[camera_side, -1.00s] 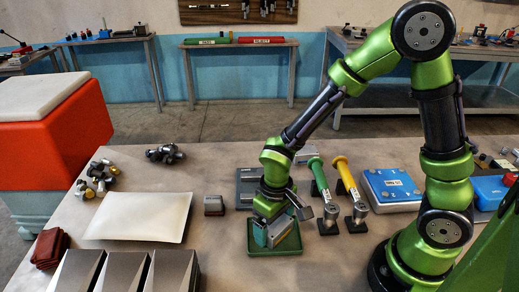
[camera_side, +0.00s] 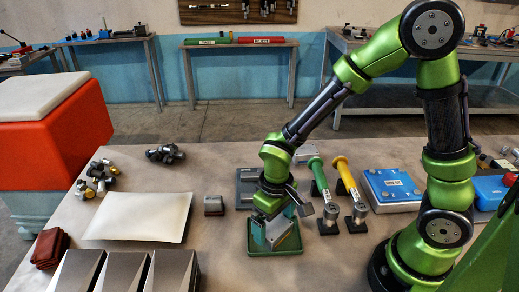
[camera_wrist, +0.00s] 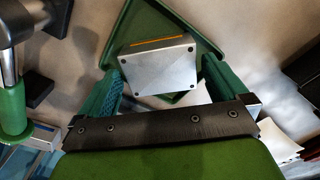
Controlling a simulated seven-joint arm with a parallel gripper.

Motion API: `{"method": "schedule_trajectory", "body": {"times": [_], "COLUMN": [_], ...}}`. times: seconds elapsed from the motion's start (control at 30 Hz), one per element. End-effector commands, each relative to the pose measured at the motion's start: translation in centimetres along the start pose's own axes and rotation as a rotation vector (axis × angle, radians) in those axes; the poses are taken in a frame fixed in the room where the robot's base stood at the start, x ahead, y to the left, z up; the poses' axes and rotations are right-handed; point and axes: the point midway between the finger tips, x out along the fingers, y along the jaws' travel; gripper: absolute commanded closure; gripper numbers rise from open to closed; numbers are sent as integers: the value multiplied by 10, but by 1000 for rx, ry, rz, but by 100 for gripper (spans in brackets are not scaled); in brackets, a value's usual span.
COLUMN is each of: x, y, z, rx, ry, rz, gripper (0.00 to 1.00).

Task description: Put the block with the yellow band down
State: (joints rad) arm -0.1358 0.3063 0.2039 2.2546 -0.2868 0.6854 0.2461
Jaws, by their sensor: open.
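The block with the yellow band shows in the wrist view (camera_wrist: 160,68) as a grey metal block with small dark dots on its face and a yellow-orange stripe along its far edge. It is in or over the green tray (camera_wrist: 128,25). In the side view the block (camera_side: 290,241) is partly hidden by my gripper, over the green tray (camera_side: 262,253). My gripper (camera_wrist: 163,80) is open, its green fingers on either side of the block, with a visible gap at least on the left. Whether the block rests fully on the tray floor is hard to tell.
Green-handled (camera_side: 318,180) and yellow-handled (camera_side: 347,178) tools stand right of the tray. Another small block (camera_side: 213,205) sits left of it. The table between sheet and tray is mostly clear.

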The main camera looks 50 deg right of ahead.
Motion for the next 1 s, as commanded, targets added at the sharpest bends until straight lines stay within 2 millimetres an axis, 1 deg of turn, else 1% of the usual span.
{"method": "schedule_trajectory", "body": {"times": [0.03,0.1,0.3,0.4,0.63,0.67,0.77,0.9,1.0], "x": [-12,-28,-70,-85,-107,-111,-132,-167,-187], "y": [0,0,0,0,3,6,17,38,50], "z": [-1,-2,-1,-1,1,2,8,24,37], "rx": [1,2,1,1,14,24,75,174,239], "ry": [8,9,8,5,24,38,119,281,394], "rz": [-2,-2,-2,-2,-8,-14,-45,-117,-174], "gripper": [0,0,0,0,0,0,0,0,0]}}
